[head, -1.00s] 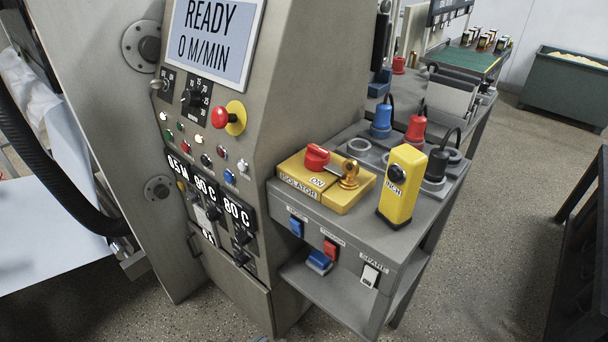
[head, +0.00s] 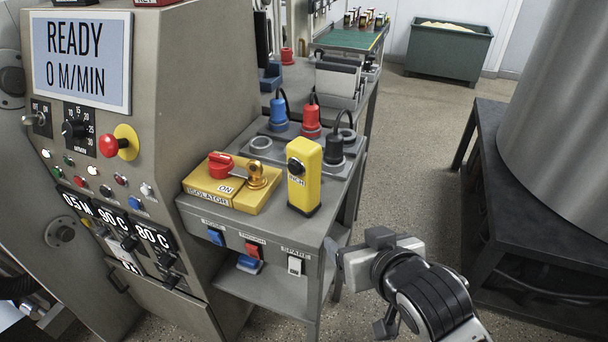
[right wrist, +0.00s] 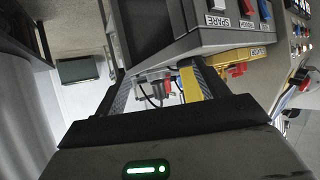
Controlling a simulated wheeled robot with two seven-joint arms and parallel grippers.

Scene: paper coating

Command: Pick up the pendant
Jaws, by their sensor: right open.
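The pendant is a yellow upright box with a black knob and the word INCH (head: 304,180). It stands on the front right of the grey side bench (head: 318,218). My right gripper (head: 337,256) is open and empty, in front of the bench's right corner and apart from the pendant. In the right wrist view, the open fingers of my right gripper (right wrist: 160,88) show with a yellow strip, likely the pendant (right wrist: 189,86), beyond them near the right finger. My left gripper is out of view.
A yellow isolator plate (head: 228,190) with a red handle and brass padlock lies left of the pendant. Blue (head: 279,115), red (head: 312,121) and black (head: 334,149) plugs stand behind it. A dark table (head: 490,200) carries a large metal cylinder (head: 565,110) at right.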

